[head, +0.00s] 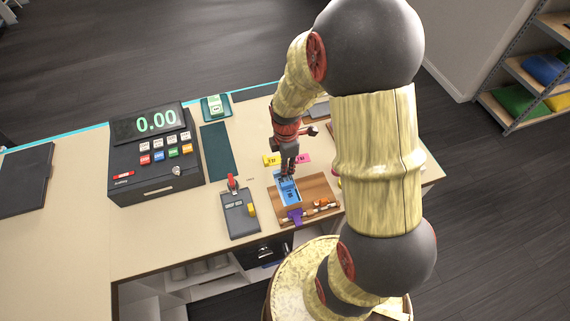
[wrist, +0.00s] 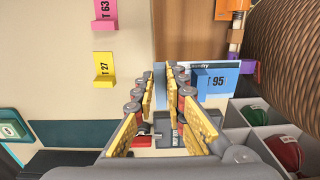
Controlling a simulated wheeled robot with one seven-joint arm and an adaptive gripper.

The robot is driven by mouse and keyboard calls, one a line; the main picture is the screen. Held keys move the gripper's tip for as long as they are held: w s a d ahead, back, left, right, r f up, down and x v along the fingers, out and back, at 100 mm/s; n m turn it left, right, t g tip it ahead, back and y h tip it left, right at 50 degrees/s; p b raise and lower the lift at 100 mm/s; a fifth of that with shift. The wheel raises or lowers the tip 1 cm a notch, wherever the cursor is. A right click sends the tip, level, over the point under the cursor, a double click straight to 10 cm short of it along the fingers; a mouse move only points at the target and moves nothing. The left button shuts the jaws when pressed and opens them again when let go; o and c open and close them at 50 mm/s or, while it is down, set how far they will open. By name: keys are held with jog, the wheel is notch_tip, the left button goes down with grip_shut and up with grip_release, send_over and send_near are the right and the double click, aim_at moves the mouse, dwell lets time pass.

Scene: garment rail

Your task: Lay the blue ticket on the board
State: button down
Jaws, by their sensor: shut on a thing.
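The blue ticket (head: 287,188) is a light-blue card at the left part of the brown wooden board (head: 325,187). Its "T 95" marking (wrist: 217,82) reads in the wrist view, right of my fingers. My gripper (head: 288,170) points down at the ticket's far end. In the wrist view my gripper (wrist: 160,92) is shut on a thin blue-grey upright part, which I take to be the ticket's tab; a finger hides how it joins the card. I cannot tell whether the card touches the board.
A yellow ticket (head: 271,160) and a pink ticket (head: 303,158) lie just beyond the board. A purple piece (head: 295,215) is at the board's near edge.

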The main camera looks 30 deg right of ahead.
aim_at(287, 177)
jog(key=shift+f+b, duration=2.2)
jog(key=shift+f, duration=1.25)
jog(key=shift+d+f, duration=0.15)
jog(key=shift+f, duration=0.1)
jog(key=c, duration=1.7)
grip_release()
jog(key=shift+c, duration=0.2)
jog(key=shift+o, duration=1.2)
jog(key=shift+o, duration=1.2)
jog(key=shift+r, duration=0.1)
jog(key=shift+s+r+p, duration=0.1)
jog(key=shift+r+p, duration=1.75)
jog(key=shift+r, duration=0.55)
